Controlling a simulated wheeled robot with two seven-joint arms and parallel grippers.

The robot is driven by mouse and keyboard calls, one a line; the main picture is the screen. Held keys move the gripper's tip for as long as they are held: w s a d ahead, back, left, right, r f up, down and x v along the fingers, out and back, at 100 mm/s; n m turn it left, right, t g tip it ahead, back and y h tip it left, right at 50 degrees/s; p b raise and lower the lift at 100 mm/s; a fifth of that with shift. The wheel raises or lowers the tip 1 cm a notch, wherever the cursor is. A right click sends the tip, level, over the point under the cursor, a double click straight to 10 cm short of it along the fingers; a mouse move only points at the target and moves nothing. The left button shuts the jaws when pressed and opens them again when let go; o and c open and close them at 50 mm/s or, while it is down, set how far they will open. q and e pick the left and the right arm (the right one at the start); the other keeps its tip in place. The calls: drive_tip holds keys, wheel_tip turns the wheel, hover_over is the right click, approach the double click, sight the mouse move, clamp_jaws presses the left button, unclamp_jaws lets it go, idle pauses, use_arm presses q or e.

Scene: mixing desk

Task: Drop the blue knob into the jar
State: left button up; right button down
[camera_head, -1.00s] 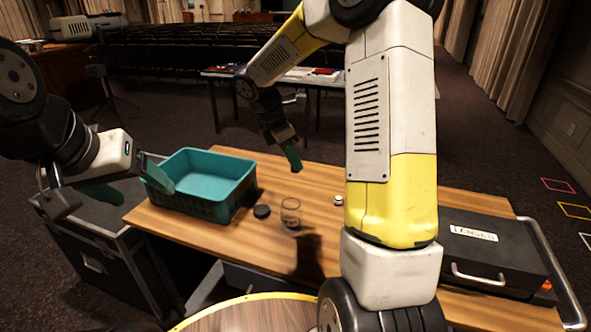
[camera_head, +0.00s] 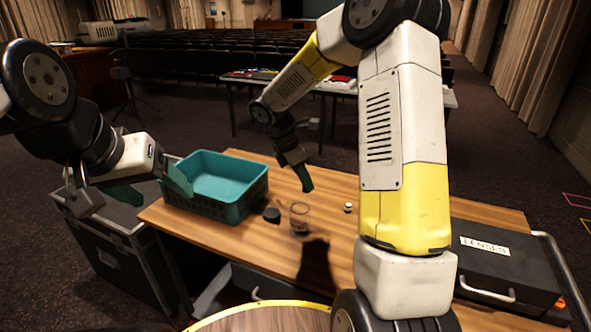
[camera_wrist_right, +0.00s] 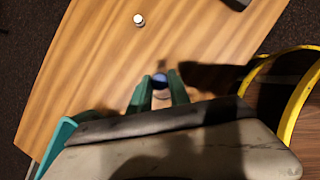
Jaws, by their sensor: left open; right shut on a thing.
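The clear jar (camera_head: 299,216) stands upright on the wooden table, left of my right forearm in the head view. My right gripper (camera_head: 306,184) is above the jar, its fingers pointing down, apart from it in the picture. In the right wrist view the gripper (camera_wrist_right: 160,82) is shut on the blue knob (camera_wrist_right: 160,79), which shows between the green fingertips. The knob cannot be made out in the head view. The jar is hard to make out in the wrist view. My left gripper (camera_head: 152,185) is open and empty, left of the teal crate.
A teal crate (camera_head: 236,212) stands on the table (camera_head: 335,190) at left. A black disc (camera_head: 272,215) lies beside the jar. A small white-topped piece (camera_head: 348,207) is to the jar's right. A black case (camera_head: 495,262) sits at the right end.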

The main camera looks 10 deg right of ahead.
drive_tip(key=c, duration=1.1)
unclamp_jaws()
drive_tip(key=shift+c, duration=0.2)
drive_tip(key=shift+r, duration=0.1)
drive_tip(key=v, duration=0.7)
drive_tip(key=shift+a+r, duration=0.2)
drive_tip(key=shift+r, duration=0.1)
